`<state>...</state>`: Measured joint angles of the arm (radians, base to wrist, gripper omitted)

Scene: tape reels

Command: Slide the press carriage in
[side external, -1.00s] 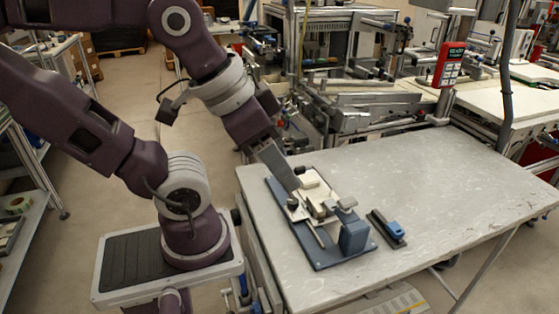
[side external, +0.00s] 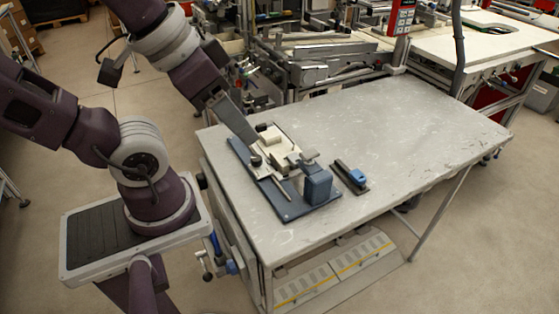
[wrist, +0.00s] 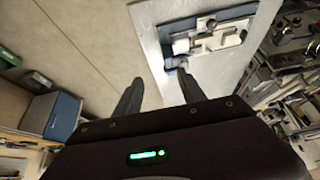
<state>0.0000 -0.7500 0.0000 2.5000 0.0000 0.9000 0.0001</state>
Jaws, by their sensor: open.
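The press fixture has a blue base plate (side external: 290,212) on the grey table, with a cream carriage-like block (side external: 282,147), dark knobs (side external: 256,161) and an upright blue block (side external: 318,187) at its near right end. My gripper (side external: 252,136) hangs tilted at the far left end of the fixture; in the side view I cannot tell whether it touches. The wrist view shows my gripper (wrist: 158,80) with its two dark fingers spread apart and nothing between them. There the cream block (wrist: 220,41) with a dark round knob lies ahead, up and right of the fingers.
A small black and blue tool (side external: 351,177) lies on the table (side external: 420,130) right of the fixture. The table's right side is clear.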

